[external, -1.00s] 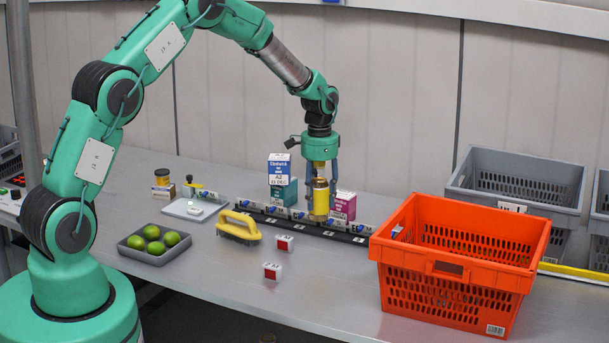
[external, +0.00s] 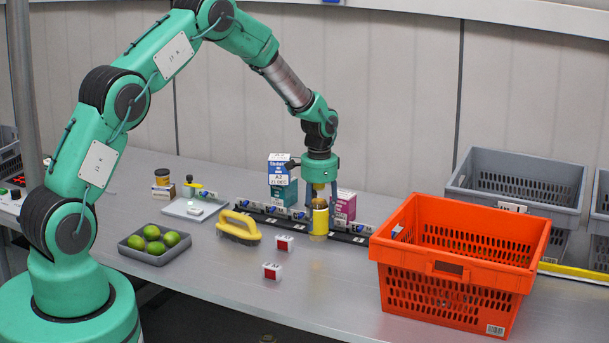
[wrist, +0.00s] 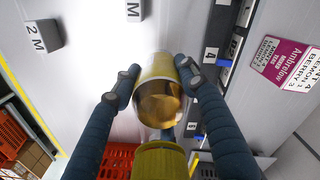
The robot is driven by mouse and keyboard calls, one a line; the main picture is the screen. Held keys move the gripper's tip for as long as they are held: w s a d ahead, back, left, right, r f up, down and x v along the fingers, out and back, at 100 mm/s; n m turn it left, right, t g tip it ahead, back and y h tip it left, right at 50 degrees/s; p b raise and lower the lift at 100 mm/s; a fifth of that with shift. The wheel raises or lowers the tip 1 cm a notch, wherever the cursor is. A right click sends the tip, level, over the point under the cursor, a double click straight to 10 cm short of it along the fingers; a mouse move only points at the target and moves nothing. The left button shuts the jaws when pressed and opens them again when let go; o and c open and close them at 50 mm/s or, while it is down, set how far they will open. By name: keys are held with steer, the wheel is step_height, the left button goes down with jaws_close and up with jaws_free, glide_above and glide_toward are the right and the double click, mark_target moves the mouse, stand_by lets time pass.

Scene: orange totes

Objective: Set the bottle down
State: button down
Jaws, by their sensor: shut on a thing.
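The bottle (external: 319,222) is a yellow cylinder with a gold-brown top. It is upright in front of the black rail on the grey table. Its base looks level with the tabletop, but I cannot tell whether it touches. My gripper (external: 320,203) points straight down and is shut on the upper part of the bottle. In the wrist view the two dark blue fingers (wrist: 158,70) press on both sides of the bottle (wrist: 161,103). That view looks down on its round top, and its base is hidden.
A black rail (external: 347,237) with small blue-and-white items runs just behind the bottle. A magenta box (external: 345,206) and a blue-white carton (external: 279,170) stand behind it. The orange tote (external: 450,275) is to the right.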

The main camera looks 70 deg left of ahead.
mark_target(319, 190)
steer(key=shift+f, duration=0.2)
steer(key=shift+f, duration=1.75)
steer(key=shift+f, duration=0.15)
steer(key=c, duration=1)
jaws_free()
step_height(319, 190, up, 12)
steer(key=shift+r, duration=0.1)
steer(key=shift+r, duration=0.1)
